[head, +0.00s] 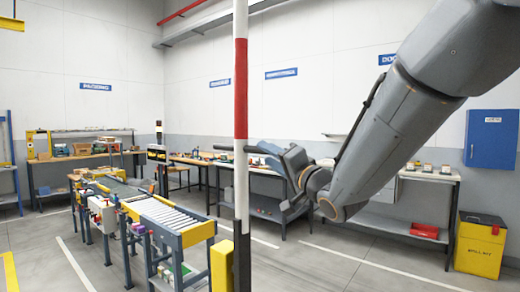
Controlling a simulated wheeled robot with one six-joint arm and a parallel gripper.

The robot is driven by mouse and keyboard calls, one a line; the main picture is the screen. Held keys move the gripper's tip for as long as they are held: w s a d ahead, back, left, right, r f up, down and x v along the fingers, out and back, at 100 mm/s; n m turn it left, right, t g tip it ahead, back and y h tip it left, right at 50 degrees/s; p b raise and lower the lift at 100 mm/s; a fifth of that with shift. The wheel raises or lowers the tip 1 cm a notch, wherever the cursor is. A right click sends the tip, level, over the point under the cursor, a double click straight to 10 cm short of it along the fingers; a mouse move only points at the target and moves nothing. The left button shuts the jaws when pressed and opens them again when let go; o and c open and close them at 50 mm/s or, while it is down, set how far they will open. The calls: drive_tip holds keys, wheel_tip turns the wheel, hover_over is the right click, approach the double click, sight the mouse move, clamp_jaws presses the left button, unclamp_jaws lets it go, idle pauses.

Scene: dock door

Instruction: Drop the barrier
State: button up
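The barrier (241,95) is a red and white striped pole standing upright in the middle of the head view. Its top runs out of the picture. Its lower part is dark, beside a yellow block (221,266) at the bottom edge. My gripper (243,149) reaches in from the right at about mid-height of the pole. A dark, thin finger crosses the pole's line and shows on both sides of it. I cannot tell whether it touches the pole, or whether the gripper is open or shut.
A roller conveyor (172,217) stands left of the pole. Workbenches line the back wall. A blue cabinet (492,139) hangs at the right, above a yellow bin (479,247). The floor (320,266) right of the pole is clear.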

sight(260, 151)
drive_tip(key=shift+p+x, duration=0.7)
drive_tip(key=shift+x, duration=1.8)
drive_tip(key=shift+f, duration=0.1)
clamp_jaws()
